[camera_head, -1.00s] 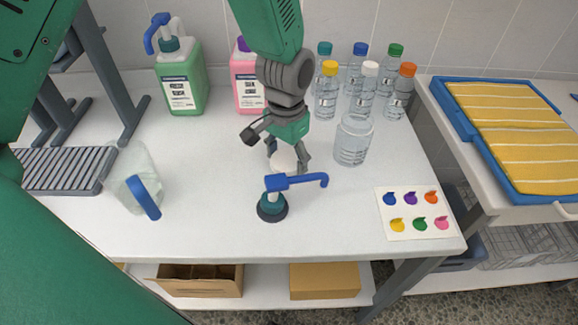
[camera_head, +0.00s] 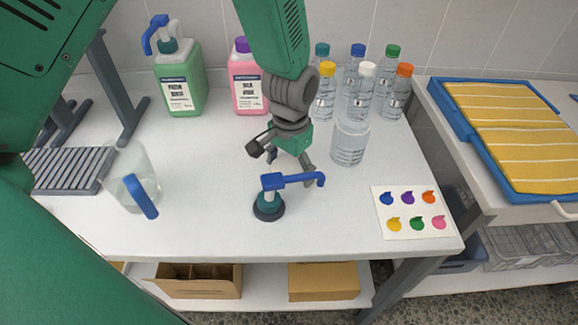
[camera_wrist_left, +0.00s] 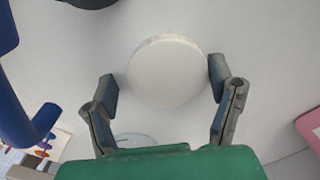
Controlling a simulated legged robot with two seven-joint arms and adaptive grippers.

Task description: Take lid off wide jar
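The wide clear jar (camera_head: 350,143) stands upright on the white table, with no lid visible on its top. My left gripper (camera_head: 290,162) is just left of it, low over the table, fingers spread. In the left wrist view the round white lid (camera_wrist_left: 167,70) lies between the spread fingertips, apart from the left finger and very close to the right one. The lid is hard to pick out from the white table in the head view. A clear round rim shows partly behind my palm in the wrist view. My right gripper is not in view.
A blue-spouted pump (camera_head: 269,205) stands close in front of the gripper. A clear pitcher (camera_head: 128,180) is to the left. Several capped bottles (camera_head: 360,90) and the pink jug (camera_head: 249,85) stand at the back. A colour card (camera_head: 410,212) lies front right.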

